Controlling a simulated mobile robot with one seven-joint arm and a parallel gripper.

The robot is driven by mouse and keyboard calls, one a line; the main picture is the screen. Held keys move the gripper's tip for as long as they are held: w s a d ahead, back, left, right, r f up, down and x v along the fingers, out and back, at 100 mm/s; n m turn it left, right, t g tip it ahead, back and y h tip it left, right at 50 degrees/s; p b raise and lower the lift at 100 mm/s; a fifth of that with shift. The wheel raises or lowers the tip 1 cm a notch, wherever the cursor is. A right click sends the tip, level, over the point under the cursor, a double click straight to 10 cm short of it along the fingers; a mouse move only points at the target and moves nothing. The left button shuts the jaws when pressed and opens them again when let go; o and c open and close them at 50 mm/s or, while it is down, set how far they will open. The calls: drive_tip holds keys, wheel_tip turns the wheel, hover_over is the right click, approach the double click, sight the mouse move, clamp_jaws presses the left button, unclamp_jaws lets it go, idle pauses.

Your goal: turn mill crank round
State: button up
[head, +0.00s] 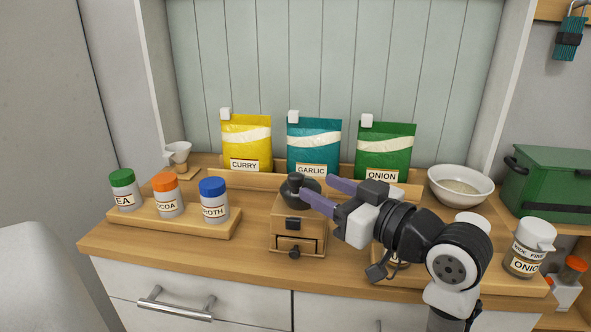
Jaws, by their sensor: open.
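The mill (299,222) is a brown wooden box with a small drawer and a dark round top (299,190). A dark knob shows at the upper left of the top; the crank arm itself is hard to make out. My gripper (318,193) reaches in from the right with two purple fingers. It is open, with one finger in front of the mill top and the other behind and to the right. I cannot tell whether either finger touches the mill. Nothing is seen held.
Jars with green, orange and blue (213,187) lids stand in a wooden tray (175,224) on the left. Yellow, teal (313,145) and green bags stand behind the mill. A white bowl (460,187) and an onion jar (527,250) are on the right. My arm covers the counter right of the mill.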

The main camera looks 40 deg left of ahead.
sight(302, 178)
drive_tip(key=a, duration=0.2)
drive_tip(key=a+p, duration=0.1)
drive_tip(key=a, duration=0.4)
drive_tip(key=shift+w+a, duration=0.3)
drive_tip(key=shift+w, duration=0.05)
drive_tip(key=shift+c, duration=0.5)
clamp_jaws()
